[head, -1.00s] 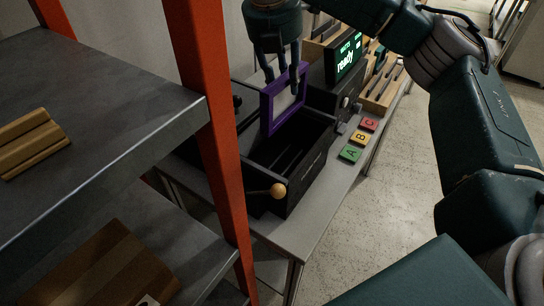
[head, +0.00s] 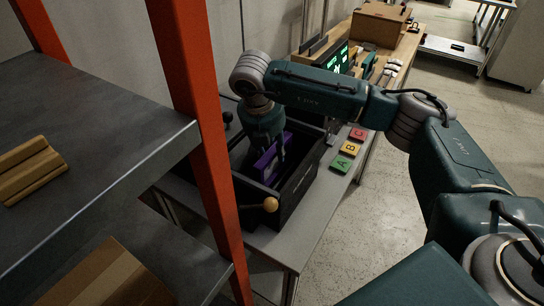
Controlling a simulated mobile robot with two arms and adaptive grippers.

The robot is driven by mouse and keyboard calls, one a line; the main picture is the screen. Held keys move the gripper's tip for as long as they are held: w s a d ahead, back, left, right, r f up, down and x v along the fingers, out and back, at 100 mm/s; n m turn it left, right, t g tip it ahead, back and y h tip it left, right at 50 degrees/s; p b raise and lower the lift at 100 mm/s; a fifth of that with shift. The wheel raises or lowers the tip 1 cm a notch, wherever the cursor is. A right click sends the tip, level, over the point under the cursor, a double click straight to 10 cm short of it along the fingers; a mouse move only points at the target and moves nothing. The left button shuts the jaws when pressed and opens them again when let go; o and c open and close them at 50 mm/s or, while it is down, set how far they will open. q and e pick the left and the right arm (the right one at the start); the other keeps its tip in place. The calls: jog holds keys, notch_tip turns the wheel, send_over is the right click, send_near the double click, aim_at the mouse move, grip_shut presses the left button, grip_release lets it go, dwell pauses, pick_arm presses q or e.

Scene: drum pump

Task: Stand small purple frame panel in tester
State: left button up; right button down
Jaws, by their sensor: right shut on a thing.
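The small purple frame panel (head: 264,167) is down inside the black open-topped tester (head: 290,196), with only part of it showing. My right gripper (head: 270,150) points down into the tester and is shut on the panel's upper part. The panel looks roughly upright. Its lower edge is hidden, so I cannot tell whether it sits in a slot. The tester's round wooden knob (head: 270,204) is at its front. My left gripper is out of view.
Red, yellow and green letter tiles C (head: 357,134), B (head: 349,148) and A (head: 341,163) lie right of the tester. An orange post (head: 205,140) and grey shelf (head: 90,150) stand close on the left. A wooden box (head: 380,24) is at the back.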

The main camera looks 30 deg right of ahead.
notch_tip(320, 180, down, 2)
jog(key=shift+f, duration=0.35)
jog(key=c, duration=1.4)
grip_release()
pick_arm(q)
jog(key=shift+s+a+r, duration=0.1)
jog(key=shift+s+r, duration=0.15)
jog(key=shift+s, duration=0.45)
pick_arm(e)
jog(key=b+v, duration=0.2)
jog(key=v, duration=0.9)
jog(key=shift+r, duration=0.1)
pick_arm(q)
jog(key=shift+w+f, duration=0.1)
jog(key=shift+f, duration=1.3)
pick_arm(e)
jog(key=shift+s+a+r, duration=0.1)
jog(key=shift+a+r, duration=0.05)
jog(key=shift+r, duration=0.25)
